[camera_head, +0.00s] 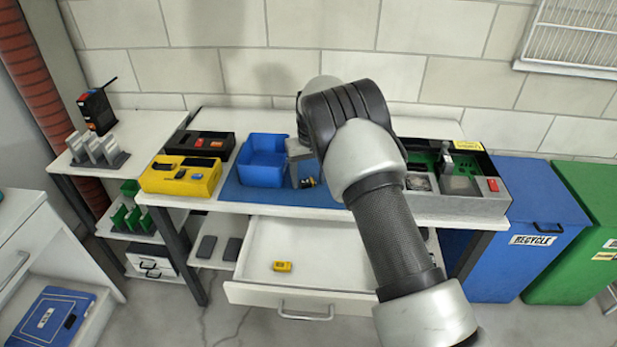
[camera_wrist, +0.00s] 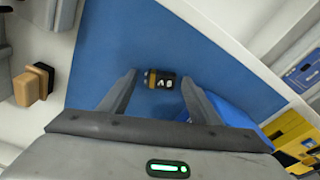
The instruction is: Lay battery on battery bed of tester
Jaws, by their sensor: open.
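A small battery (camera_wrist: 161,79), black with pale marks and a yellowish end, lies on the blue mat (camera_wrist: 212,72). In the head view the battery (camera_head: 308,182) shows just below my gripper (camera_head: 303,168), which my arm partly hides. In the wrist view my gripper (camera_wrist: 160,83) is open, with a finger on either side of the battery and gaps between; its height above the mat is unclear. A yellow device (camera_head: 180,174) with dark recesses, possibly the tester, stands on the bench's left; it also shows in the wrist view (camera_wrist: 293,130). No battery bed is clearly identifiable.
A blue bin (camera_head: 262,160) stands left of my gripper. A black tray (camera_head: 198,142) is behind the yellow device. A grey case (camera_head: 480,203) with green boards stands at right. The drawer (camera_head: 310,285) below is open, with a yellow item (camera_head: 282,266) inside.

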